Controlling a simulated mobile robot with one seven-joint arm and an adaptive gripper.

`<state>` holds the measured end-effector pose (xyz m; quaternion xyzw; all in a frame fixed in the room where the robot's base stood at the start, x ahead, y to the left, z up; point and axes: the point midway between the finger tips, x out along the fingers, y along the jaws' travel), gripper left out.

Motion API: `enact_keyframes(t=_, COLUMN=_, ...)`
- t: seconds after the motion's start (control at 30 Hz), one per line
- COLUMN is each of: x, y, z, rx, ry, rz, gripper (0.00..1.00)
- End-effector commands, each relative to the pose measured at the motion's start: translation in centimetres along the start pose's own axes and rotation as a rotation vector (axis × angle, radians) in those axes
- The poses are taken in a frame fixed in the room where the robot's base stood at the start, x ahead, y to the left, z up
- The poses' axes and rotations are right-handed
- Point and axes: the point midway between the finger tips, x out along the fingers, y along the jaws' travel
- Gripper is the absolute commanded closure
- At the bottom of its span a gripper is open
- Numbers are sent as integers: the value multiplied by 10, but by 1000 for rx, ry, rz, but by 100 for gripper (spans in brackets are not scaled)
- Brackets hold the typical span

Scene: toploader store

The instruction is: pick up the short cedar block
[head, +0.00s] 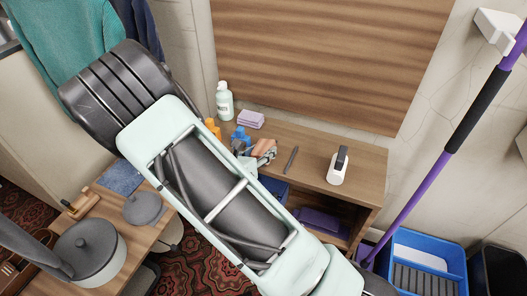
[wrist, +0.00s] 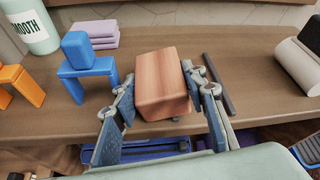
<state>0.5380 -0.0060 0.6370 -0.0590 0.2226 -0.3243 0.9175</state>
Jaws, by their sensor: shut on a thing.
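The short cedar block (wrist: 163,78) is a reddish-brown wooden block in the middle of the wrist view. My gripper (wrist: 162,90) has its two fingers on the block's left and right sides and is shut on it. In the head view the block (head: 264,147) shows beside my gripper (head: 257,156), over the wooden shelf top, partly hidden by the fingers. I cannot tell clearly whether its underside touches the shelf.
The shelf top (head: 322,153) also bears a blue block piece (wrist: 86,70), orange blocks (wrist: 22,84), a lilac stack (wrist: 96,33), a bottle (wrist: 30,25), a thin dark stick (wrist: 218,85) and a white-and-black item (head: 338,166). A purple-handled pole (head: 440,155) leans at right.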

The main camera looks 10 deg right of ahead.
Motion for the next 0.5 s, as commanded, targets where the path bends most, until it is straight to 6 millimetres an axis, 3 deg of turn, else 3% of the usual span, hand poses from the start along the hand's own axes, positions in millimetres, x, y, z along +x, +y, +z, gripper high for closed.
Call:
enact_keyframes(t=0.27, x=-3, y=-2, z=8, rx=2, ry=-1, rz=0, gripper=87)
enact_keyframes(t=0.5, x=-23, y=-14, z=36, rx=0, ry=1, rz=2, gripper=87)
